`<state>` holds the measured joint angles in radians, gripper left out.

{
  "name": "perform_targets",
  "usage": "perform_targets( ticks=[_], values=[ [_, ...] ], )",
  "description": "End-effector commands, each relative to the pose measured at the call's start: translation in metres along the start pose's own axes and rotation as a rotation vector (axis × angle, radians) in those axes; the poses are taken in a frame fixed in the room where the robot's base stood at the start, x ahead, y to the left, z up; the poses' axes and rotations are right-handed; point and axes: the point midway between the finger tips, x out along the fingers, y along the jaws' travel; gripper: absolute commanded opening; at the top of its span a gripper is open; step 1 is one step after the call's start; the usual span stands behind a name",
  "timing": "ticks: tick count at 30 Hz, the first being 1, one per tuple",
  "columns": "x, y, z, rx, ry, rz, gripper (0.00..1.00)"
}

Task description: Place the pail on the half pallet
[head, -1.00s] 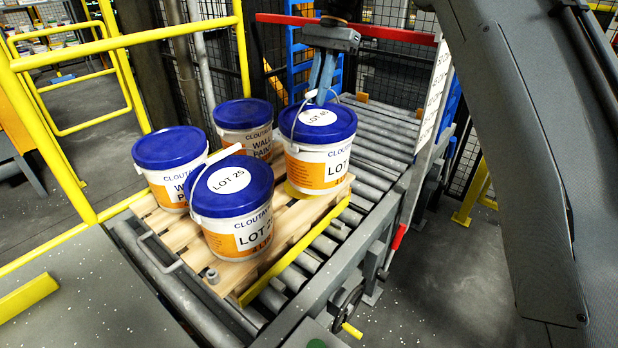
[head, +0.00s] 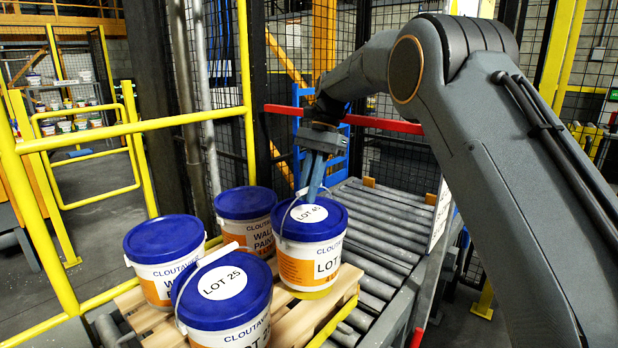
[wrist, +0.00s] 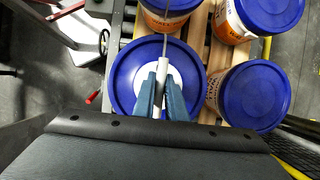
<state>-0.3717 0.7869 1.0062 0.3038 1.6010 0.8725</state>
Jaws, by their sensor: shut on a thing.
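The pail marked LOT 45 (head: 310,255) has a blue lid and a white and orange body. It stands upright at the back right corner of the wooden half pallet (head: 295,318); I cannot tell whether its base fully touches the boards. My gripper (head: 309,186) is above this pail, shut on its raised wire handle. In the wrist view, the blue fingers of my gripper (wrist: 161,90) close on the white handle grip (wrist: 158,82), over the blue lid (wrist: 130,75). Three other similar pails share the pallet, including one marked LOT 25 (head: 222,295) in front.
The pallet is on a roller conveyor (head: 385,240) with bare rollers behind and to the right. Yellow railings (head: 130,130) stand on the left. A red bar (head: 385,125) and mesh fence are behind my arm. A white panel (head: 440,215) stands at the conveyor's right edge.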

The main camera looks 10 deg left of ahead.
Motion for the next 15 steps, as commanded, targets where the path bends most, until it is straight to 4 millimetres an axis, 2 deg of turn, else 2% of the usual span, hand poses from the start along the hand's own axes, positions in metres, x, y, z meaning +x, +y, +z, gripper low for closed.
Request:
perform_targets(
  ticks=[5,15],
  values=[
    [0.004,0.001,-0.003,0.001,0.001,-0.004,0.00],
    [0.034,0.001,-0.015,0.001,0.002,-0.004,0.00]
  ],
)
